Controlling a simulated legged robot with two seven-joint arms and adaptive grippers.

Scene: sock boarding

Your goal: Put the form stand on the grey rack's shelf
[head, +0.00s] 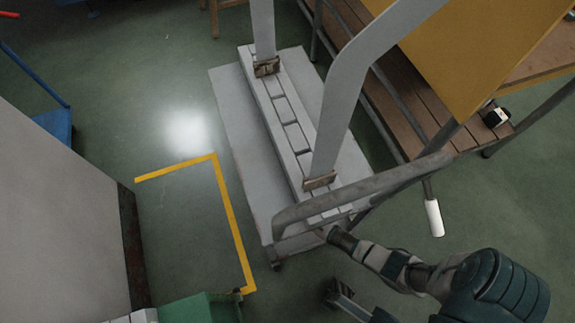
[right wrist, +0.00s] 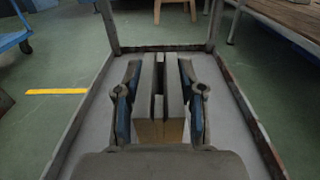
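The form stand (head: 292,128) is a long pale slotted bar with two tall flat grey forms upright on it, held in brown clips. It lies over the pale grey shelf (head: 232,130) of the rack, inside the shelf outline. Whether it rests on the shelf or hangs just above it I cannot tell. My right gripper (head: 325,232) is at the near end of the stand, partly behind the rack's grey tube (head: 380,183). In the right wrist view, its blue-padded fingers (right wrist: 159,72) close on both sides of the stand's slotted end (right wrist: 158,112).
A wooden bench (head: 485,50) with a slatted lower shelf stands close on the right. A grey cabinet (head: 60,190) is at left, with a green crate (head: 200,308) below. A yellow line (head: 230,205) marks the clear floor left of the rack.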

